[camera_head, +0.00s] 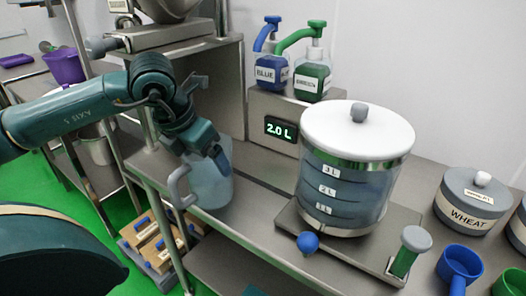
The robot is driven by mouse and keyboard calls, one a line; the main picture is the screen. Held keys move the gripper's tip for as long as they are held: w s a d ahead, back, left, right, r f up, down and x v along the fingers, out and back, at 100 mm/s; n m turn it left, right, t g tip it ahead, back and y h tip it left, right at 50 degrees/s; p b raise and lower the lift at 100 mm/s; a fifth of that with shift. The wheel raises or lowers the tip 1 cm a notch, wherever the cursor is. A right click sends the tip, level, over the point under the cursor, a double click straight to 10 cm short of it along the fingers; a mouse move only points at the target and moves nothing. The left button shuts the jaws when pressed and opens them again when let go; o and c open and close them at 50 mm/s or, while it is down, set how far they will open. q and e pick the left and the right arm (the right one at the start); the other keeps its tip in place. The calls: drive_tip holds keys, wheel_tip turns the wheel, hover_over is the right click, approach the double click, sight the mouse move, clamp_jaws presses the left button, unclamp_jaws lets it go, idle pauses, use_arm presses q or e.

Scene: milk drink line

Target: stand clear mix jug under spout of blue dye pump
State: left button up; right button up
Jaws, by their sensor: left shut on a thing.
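The clear mix jug (207,187) with a grey loop handle is at the left end of the steel bench, near its front edge. My left gripper (215,156) comes down from above and is shut on the jug at its upper part; the fingers partly hide the rim. I cannot tell whether the jug's base touches the bench. The blue dye pump (271,77), labelled BLUE, stands at the back on a steel box, behind and right of the jug. The jug is apart from its spout. My right gripper is out of view.
A large lidded tank (346,185) with litre marks fills the middle. A WHEAT canister (470,203) and blue scoop (459,265) are at right.

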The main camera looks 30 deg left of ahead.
use_arm(q)
drive_tip(key=w+f+p, duration=0.3)
drive_tip(key=w+p, duration=0.1)
drive_tip(key=w, duration=1.3)
drive_tip(key=shift+w+f+p, duration=0.15)
drive_tip(key=shift+w+p, duration=0.1)
drive_tip(key=shift+p, duration=0.1)
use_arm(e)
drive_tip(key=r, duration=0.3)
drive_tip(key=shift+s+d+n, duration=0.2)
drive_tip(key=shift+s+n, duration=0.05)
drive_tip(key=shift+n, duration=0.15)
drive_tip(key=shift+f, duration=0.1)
use_arm(q)
drive_tip(key=shift+f, duration=0.15)
drive_tip(key=o, duration=1.6)
drive_tip(key=b+v, duration=0.1)
drive_tip(key=v, duration=1.1)
drive_tip(key=shift+s, duration=0.1)
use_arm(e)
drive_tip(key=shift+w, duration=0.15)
